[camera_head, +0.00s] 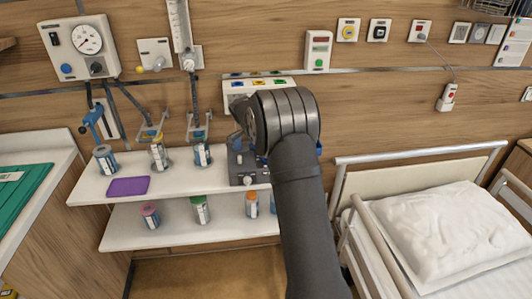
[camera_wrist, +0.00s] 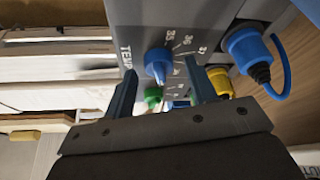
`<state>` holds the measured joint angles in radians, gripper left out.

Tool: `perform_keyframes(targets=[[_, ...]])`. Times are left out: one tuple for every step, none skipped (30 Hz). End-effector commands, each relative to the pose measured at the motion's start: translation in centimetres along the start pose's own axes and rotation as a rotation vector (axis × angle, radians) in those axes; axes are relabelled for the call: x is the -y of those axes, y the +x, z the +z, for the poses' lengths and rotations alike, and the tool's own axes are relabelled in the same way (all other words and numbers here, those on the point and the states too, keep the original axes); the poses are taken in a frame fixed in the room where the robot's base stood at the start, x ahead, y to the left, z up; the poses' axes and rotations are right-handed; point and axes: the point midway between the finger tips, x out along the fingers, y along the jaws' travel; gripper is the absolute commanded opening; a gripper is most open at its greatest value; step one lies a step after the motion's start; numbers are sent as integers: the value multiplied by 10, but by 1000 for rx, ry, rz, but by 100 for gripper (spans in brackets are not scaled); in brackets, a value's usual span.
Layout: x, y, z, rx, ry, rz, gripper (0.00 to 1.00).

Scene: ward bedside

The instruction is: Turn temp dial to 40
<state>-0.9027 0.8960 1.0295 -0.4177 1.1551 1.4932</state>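In the wrist view, the blue temp dial (camera_wrist: 157,66) sits on the grey face of a device (camera_wrist: 148,22) marked "TEMP". The numbers 35, 36 and 37 show on the scale beside it; the rest is hidden or too small to read. I cannot tell which number the dial points at. My gripper (camera_wrist: 161,70) is open, with one finger on each side of the dial in the picture; I cannot tell whether either touches it. In the head view, my arm covers the gripper and much of the grey device (camera_head: 243,168).
A green knob (camera_wrist: 152,96), a yellow connector (camera_wrist: 220,81) and a blue connector with a looped strap (camera_wrist: 250,52) are close to my fingers. In the head view, several bottles stand on the white shelf (camera_head: 90,190) left of the device; a bed (camera_head: 440,225) is at right.

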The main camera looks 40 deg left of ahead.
Motion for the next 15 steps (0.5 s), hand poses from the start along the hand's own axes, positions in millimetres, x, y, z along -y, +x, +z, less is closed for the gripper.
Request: perform_keyframes(targets=[[0,0,0,0,0,0,52],[0,0,0,0,0,0,52],[0,0,0,-1,0,-1,52],[0,0,-1,-1,0,-1,52],[0,0,-1,-1,0,-1,52],[0,0,-1,-1,0,-1,52],[0,0,-1,-1,0,-1,52],[0,-1,-1,-1,0,-1,52],[0,-3,-1,-1,1,-2,52],[0,-4,-1,-1,1,-2,52],[0,-7,-1,-1,1,-2,52],[0,-12,-1,-2,1,-2,52],[1,-16,-1,-2,1,-2,52],[1,-21,-1,-2,1,-3,52],[1,-29,-1,-2,1,-5,52]])
